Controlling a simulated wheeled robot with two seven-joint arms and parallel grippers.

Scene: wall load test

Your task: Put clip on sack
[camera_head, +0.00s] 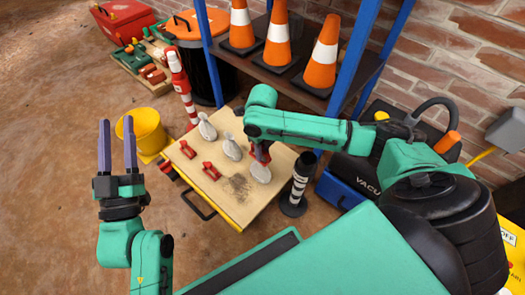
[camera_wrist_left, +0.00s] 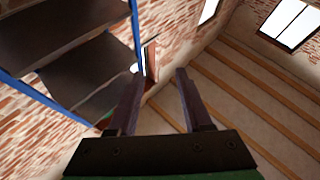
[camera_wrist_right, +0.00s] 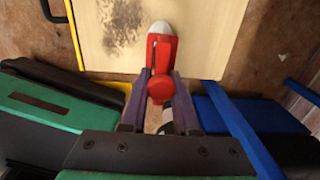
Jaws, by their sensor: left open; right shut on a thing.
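Three small pale sacks stand or lie on a tan-topped, yellow-edged table (camera_head: 218,200): one at the back left (camera_head: 207,127), one in the middle (camera_head: 231,148), one at the right (camera_head: 261,173). Two red clips lie loose on the table, one (camera_head: 187,149) behind the other (camera_head: 211,171). My right gripper (camera_wrist_right: 160,88) is shut on a red clip (camera_wrist_right: 161,52), right at the right-hand sack. In the right wrist view the sack's pale end (camera_wrist_right: 160,27) shows at the clip's far end; whether the clip grips it I cannot tell. My left gripper (camera_head: 117,140) is open, empty, pointing up.
A black-and-white post (camera_head: 298,184) stands close right of the table. A red-and-white post (camera_head: 182,88) and a yellow bucket (camera_head: 145,132) stand behind and left. A blue-framed shelf (camera_head: 352,60) holds orange cones (camera_head: 276,45).

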